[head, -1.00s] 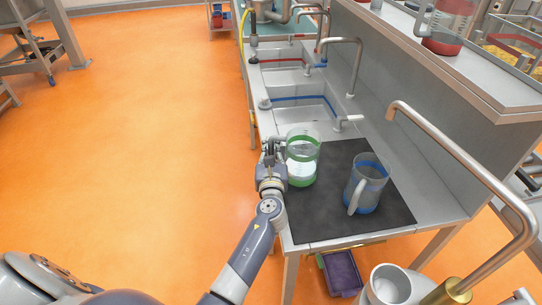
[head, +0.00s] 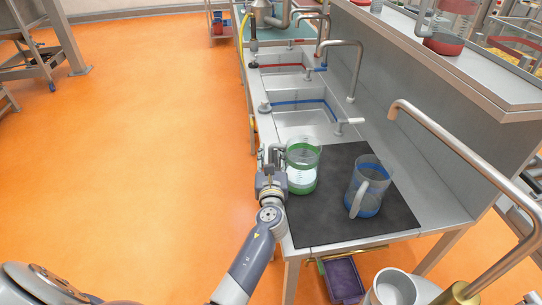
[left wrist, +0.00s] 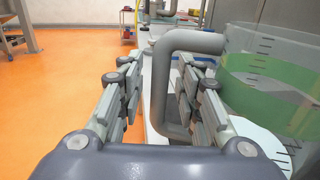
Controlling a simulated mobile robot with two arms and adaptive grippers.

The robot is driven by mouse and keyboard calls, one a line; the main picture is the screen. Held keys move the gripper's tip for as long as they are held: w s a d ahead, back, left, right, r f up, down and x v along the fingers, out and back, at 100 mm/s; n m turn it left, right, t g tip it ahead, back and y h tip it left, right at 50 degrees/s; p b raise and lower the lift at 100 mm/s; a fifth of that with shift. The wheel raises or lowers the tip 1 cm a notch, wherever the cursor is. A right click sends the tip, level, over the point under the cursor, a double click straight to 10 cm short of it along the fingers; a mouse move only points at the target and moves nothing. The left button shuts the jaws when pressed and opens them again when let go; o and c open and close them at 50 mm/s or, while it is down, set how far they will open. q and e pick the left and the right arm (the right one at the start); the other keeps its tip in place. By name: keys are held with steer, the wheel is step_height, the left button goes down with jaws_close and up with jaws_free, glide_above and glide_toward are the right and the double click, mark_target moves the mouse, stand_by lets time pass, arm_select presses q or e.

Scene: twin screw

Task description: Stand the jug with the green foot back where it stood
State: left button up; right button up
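The jug with the green foot (head: 302,167) is clear, with green bands and white contents. It appears upright at the left back part of the black mat (head: 325,228), handle side toward my left gripper (head: 270,163). In the left wrist view the jug (left wrist: 262,95) is at the right, its foot cut off. Its grey handle (left wrist: 160,85) passes between the fingers of my left gripper (left wrist: 158,78), which are spread apart. The handle is nearer the right finger; contact cannot be told. My right gripper is in neither view.
A jug with blue bands (head: 367,187) stands on the mat to the right. Sinks (head: 303,118) lie behind the mat, with a tap (head: 350,122) near it. A bent metal pipe (head: 470,165) rises at the right. Open orange floor (head: 150,180) lies left.

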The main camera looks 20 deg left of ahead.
arm_select(q)
steer(key=shift+r, duration=0.15)
steer(key=shift+s+d, duration=0.15)
steer(key=shift+s, duration=0.05)
steer(key=b+v, duration=0.1)
steer(key=v, duration=1)
steer(key=shift+s, duration=0.3)
steer(key=shift+d, duration=0.1)
